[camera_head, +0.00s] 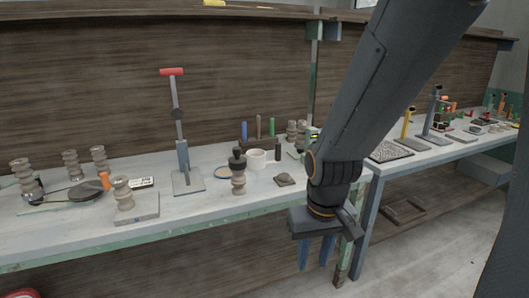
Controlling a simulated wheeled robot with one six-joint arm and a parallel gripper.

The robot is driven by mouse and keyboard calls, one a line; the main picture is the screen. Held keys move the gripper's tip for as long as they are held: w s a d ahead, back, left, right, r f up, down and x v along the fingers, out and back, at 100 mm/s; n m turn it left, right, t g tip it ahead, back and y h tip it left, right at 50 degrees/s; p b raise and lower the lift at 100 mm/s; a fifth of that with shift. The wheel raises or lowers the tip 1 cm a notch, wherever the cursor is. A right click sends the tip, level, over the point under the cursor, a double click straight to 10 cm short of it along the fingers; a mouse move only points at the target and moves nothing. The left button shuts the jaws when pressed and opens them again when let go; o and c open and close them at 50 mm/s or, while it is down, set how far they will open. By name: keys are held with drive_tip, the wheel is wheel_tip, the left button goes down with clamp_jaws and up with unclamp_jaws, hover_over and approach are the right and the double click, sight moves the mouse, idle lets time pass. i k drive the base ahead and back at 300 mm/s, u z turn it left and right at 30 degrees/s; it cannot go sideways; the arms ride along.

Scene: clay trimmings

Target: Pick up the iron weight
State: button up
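No object is clearly recognisable as the iron weight at this size. A dark knobbed piece (238,160) sits on or just behind a grey-brown ribbed spool (238,183) near the middle of the bench. A small low dark brown lump (285,180) lies to its right, nearer my arm. I cannot tell if either is the weight. My gripper (315,254) hangs pointing down in front of the bench's front edge, right of both pieces. Its two bluish fingers are apart with nothing visible between them.
A second bench (440,152) with tools stands at right.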

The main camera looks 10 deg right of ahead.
sight(237, 162)
drive_tip(key=z, duration=0.1)
drive_tip(key=i, duration=0.65)
drive_tip(key=u, duration=0.55)
drive_tip(key=i, duration=0.7)
drive_tip(key=u, duration=0.45)
